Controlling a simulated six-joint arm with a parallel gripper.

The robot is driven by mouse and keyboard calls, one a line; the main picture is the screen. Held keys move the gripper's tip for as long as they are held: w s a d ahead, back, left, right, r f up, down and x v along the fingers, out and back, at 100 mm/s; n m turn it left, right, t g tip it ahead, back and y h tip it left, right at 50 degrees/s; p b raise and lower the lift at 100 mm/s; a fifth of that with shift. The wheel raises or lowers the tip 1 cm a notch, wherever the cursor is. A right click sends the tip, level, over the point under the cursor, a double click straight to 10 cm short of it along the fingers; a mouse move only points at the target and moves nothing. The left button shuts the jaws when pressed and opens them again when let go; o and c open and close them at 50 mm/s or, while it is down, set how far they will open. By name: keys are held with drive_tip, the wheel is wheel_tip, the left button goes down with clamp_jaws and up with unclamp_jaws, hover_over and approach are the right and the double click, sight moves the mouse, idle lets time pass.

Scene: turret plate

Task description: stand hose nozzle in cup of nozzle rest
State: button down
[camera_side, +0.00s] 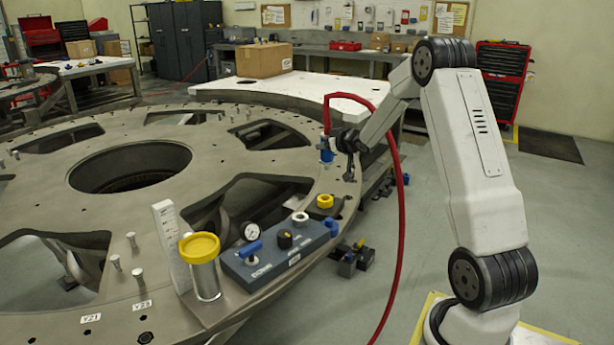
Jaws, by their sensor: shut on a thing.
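My gripper (338,146) is at the right rim of the turret plate, shut on the small blue hose nozzle (326,151). The red hose (401,215) rises from the nozzle's top, loops over my wrist and hangs to the floor. The nozzle looks about upright; its lower tip is too small to make out. The nozzle is apart from this cup.
The large grey turret plate (60,190) has wide openings and upright pins. Near the yellow ring stand a blue-grey valve block (270,262) with a gauge (250,231), a yellow-lidded clear cylinder (206,280) and a white scale (171,245). A cardboard box (264,60) stands behind.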

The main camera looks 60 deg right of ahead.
drive_tip(key=shift+w+d+f+m, duration=0.2)
drive_tip(key=shift+w+d, duration=0.15)
drive_tip(key=shift+d, duration=0.15)
drive_tip(key=shift+w+d+f+m, duration=0.1)
drive_tip(key=shift+w+d+m, duration=0.1)
drive_tip(key=shift+w+d, duration=0.25)
drive_tip(key=shift+s+f, duration=0.15)
wheel_tip(320, 180, down, 9)
drive_tip(key=shift+f, duration=0.15)
idle(0.4)
drive_tip(key=shift+f, duration=1.9)
idle(3.3)
drive_tip(key=shift+c, duration=0.5)
unclamp_jaws()
drive_tip(key=shift+s, duration=0.15)
